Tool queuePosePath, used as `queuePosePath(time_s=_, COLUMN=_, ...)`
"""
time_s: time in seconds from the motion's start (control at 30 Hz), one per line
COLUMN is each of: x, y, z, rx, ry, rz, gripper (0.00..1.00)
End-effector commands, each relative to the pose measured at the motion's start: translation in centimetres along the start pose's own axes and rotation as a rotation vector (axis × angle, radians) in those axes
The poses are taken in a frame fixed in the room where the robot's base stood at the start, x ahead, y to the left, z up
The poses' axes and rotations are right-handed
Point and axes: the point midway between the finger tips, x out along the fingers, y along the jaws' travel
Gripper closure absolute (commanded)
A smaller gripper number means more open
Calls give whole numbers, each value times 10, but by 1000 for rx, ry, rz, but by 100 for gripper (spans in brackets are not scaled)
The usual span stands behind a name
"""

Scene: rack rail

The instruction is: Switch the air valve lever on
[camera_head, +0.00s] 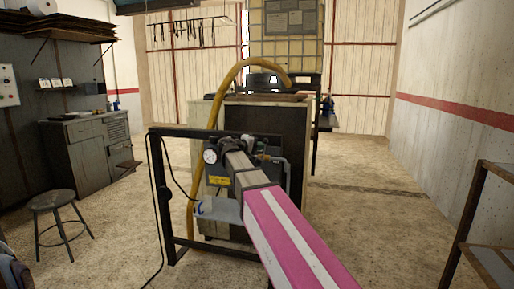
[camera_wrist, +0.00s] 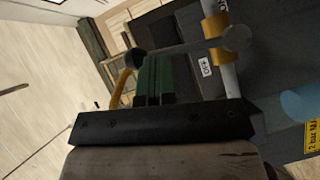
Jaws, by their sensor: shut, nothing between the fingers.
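The air valve lever (camera_wrist: 185,50) shows in the wrist view as a grey bar with a dark round knob at its left end. Its right end meets a brass-coloured fitting on a pale pipe (camera_wrist: 228,78). A small white tag, apparently reading "OFF" (camera_wrist: 204,67), is beside the pipe. My gripper (camera_wrist: 155,60) is shut and empty, its dark green fingers together just by the knob end of the lever. I cannot tell whether they touch it. In the head view my arm hides most of the valve; a round gauge (camera_head: 210,156) shows to its left.
A black frame (camera_head: 160,200) carries the dark panel and a yellow label (camera_head: 217,180). A yellow hose (camera_head: 214,110) arches behind it, near a wooden cabinet (camera_head: 290,125). A stool (camera_head: 55,200) stands left, a shelf (camera_head: 490,255) right.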

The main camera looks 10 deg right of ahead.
Motion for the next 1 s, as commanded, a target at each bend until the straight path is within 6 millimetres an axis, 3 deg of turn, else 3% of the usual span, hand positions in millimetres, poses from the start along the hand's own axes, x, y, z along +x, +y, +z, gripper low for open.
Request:
queuePosePath(time_s=0.47, x=19, y=6, z=31, rx=372, ry=-1, rz=-245, gripper=100)
queuePosePath(time_s=1.0, x=39, y=-8, z=62, rx=797, ry=-2, rz=-530, gripper=100)
